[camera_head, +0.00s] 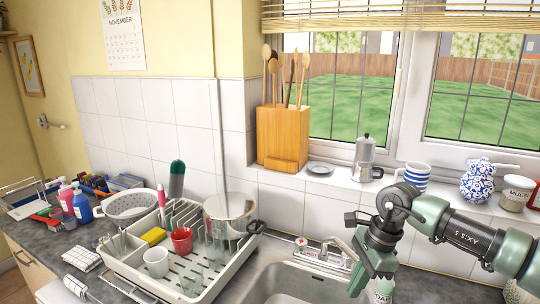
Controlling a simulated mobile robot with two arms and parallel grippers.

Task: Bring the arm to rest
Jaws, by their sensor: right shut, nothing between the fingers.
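My right arm comes in from the right edge, bent at a joint in front of the window sill, with its green and grey links in the air. My right gripper (371,276) points down over the counter beside the right side of the sink (285,285). It is shut and holds nothing. A bottle labelled soap (383,292) shows at the bottom edge, right by the gripper and partly hidden by it; I cannot tell whether they touch. My left gripper is not in view.
A dish rack (200,290) with a red mug (181,240), a steel pot (229,213) and a colander (130,205) fills the counter left of the sink. The faucet (325,252) stands close left of my arm. A moka pot (365,158) and striped mug (415,176) stand on the sill behind.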

